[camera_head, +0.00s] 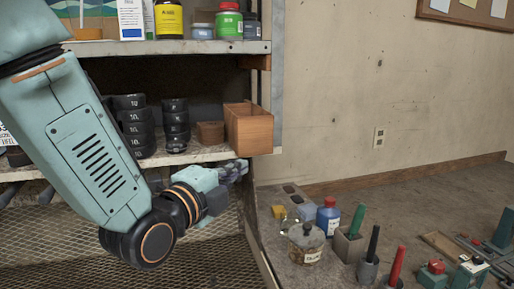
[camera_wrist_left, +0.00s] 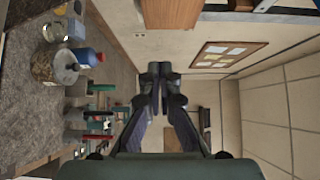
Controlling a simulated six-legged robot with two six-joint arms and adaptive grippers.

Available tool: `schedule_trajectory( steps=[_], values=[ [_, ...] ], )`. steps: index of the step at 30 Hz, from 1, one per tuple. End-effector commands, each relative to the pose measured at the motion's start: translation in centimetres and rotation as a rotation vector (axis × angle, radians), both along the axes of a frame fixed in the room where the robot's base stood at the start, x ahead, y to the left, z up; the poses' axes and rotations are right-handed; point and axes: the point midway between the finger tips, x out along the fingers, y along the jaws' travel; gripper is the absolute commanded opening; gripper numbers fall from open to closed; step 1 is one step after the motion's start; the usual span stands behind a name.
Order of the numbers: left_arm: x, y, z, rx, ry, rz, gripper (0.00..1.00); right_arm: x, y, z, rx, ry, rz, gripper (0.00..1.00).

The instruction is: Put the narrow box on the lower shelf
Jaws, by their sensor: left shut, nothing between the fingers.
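A narrow upright white box with a blue label (camera_head: 131,20) stands on the upper shelf (camera_head: 170,47); its top is cut off by the frame. It is the likeliest narrow box, though I cannot be sure. The lower shelf (camera_head: 205,155) holds stacked black tins (camera_head: 134,125) and an open wooden box (camera_head: 250,130) at its right end. My left gripper (camera_head: 236,171) is just below the lower shelf's right end, beneath the wooden box. It is shut and empty, and its closed fingers show in the left wrist view (camera_wrist_left: 160,85). My right gripper is in neither view.
A bench at the right holds a lidded glass jar (camera_head: 306,243), a blue bottle (camera_head: 328,216) and several upright coloured tools. A yellow can (camera_head: 168,20) and a green-labelled jar (camera_head: 229,22) stand on the upper shelf. My left arm hides the left part of the shelves.

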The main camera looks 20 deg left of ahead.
Motion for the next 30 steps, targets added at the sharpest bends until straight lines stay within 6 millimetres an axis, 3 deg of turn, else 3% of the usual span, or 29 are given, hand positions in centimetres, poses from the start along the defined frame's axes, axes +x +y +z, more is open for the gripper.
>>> schedule_trajectory(
  steps=[17, 21, 30],
  values=[
    [9.1, -1.8, 0.1, 0.001, 0.001, -0.002, 0.00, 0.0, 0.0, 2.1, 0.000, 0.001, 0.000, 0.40],
    [10.9, -0.6, 0.1, -0.006, 0.001, 0.002, 0.00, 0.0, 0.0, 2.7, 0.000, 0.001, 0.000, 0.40],
    [12.6, 0.4, 0.0, -0.001, 0.001, -0.001, 0.00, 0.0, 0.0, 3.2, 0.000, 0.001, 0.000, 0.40]
  ],
)
